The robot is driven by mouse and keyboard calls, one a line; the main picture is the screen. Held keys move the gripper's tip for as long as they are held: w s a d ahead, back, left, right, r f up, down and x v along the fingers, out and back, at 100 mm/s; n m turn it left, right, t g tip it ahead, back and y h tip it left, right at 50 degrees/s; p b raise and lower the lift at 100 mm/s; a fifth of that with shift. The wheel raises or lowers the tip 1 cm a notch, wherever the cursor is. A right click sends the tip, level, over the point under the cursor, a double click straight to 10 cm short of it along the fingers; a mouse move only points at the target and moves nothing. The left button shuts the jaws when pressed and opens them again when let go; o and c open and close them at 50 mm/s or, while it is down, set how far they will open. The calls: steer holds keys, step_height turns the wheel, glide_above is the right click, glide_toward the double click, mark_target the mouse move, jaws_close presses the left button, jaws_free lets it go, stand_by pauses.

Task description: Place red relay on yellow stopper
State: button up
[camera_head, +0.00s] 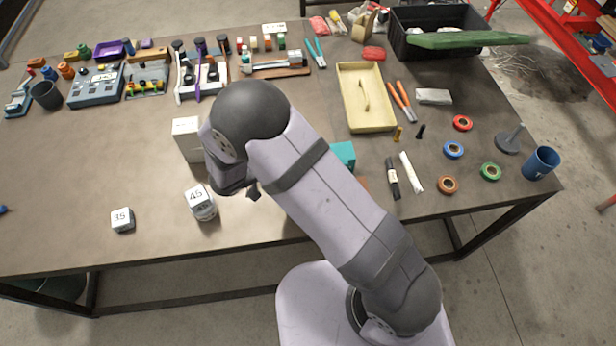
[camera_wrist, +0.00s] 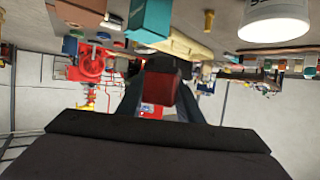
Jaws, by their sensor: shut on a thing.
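My gripper (camera_wrist: 160,100) is shut on the red relay (camera_wrist: 162,88), a dark red block between the fingers in the wrist view. In the head view only a dark tip of my gripper (camera_head: 254,192) shows beside my arm, and the relay is hidden. A small yellow upright piece, seemingly the yellow stopper (camera_head: 398,133), stands on the table right of my arm, below the cream tray. It seems to show at the top of the wrist view (camera_wrist: 209,20) too, apart from the relay.
A teal block (camera_head: 343,153) stands partly behind my arm. The cream tray (camera_head: 352,124), pliers (camera_head: 402,101) and tape rolls (camera_head: 453,150) lie right. The left middle table is clear.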

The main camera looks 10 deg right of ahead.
step_height(320, 180, up, 2)
steer(key=s+d+m+g, duration=0.2)
steer(key=d, duration=0.1)
steer(key=shift+h, duration=0.4)
steer(key=shift+a+f+p, duration=0.15)
steer(key=shift+f+p, duration=0.25)
steer(key=shift+f, duration=1.05)
steer(key=shift+a+f+p, duration=0.1)
steer(key=shift+f+p, duration=0.25)
steer(key=shift+f, duration=1.05)
steer(key=shift+f, duration=0.1)
steer(key=shift+f+p, duration=0.6)
steer(key=shift+f, duration=1.4)
steer(key=shift+f, duration=0.1)
steer(key=shift+f, duration=0.1)
steer(key=o, duration=1.1)
